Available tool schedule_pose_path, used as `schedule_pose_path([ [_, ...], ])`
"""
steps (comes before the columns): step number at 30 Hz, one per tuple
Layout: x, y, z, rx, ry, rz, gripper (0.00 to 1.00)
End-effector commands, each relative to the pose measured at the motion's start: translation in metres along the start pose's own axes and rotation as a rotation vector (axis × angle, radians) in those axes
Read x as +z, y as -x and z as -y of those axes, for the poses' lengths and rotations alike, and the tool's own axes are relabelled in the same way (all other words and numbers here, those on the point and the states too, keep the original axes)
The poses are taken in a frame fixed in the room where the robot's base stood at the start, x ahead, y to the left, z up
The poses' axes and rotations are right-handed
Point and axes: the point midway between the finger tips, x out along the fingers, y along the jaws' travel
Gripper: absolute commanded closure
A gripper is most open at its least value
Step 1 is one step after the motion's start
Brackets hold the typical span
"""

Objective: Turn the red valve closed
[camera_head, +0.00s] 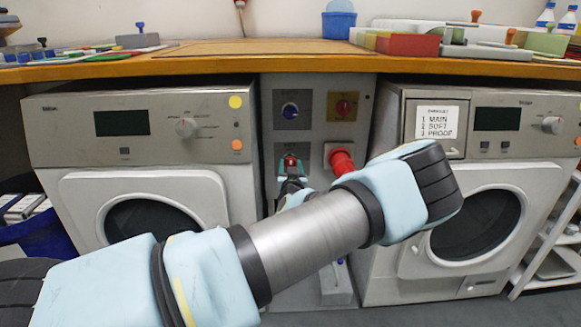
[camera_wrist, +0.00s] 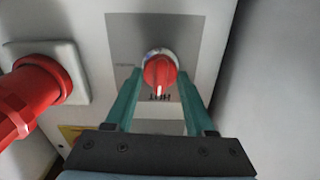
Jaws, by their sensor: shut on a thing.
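The red valve (camera_wrist: 160,70) is a round red knob with a pale pointer line, on a grey square plate in the wrist view. My gripper (camera_wrist: 160,76) has its two green fingers on either side of the knob and is shut on it. The pointer line points toward the bottom of the wrist view. In the head view the red valve (camera_head: 290,161) shows small at the lower left of the middle panel, partly hidden by my gripper (camera_head: 290,172).
A big red plug (camera_head: 342,161) sticks out just beside the valve; it is at left in the wrist view (camera_wrist: 35,92). Above are a blue knob (camera_head: 290,110) and another red knob on a yellow plate (camera_head: 343,106). Washing machines (camera_head: 145,130) (camera_head: 482,170) flank the panel under a wooden counter (camera_head: 250,66).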

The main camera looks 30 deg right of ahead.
Motion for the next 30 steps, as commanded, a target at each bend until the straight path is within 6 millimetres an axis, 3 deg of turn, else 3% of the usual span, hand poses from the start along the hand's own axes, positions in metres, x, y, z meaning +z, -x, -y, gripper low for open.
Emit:
schedule_pose_path([
  [30, 0.0028, -0.0001, -0.0041, 0.001, -0.900, -0.001, 1.00],
])
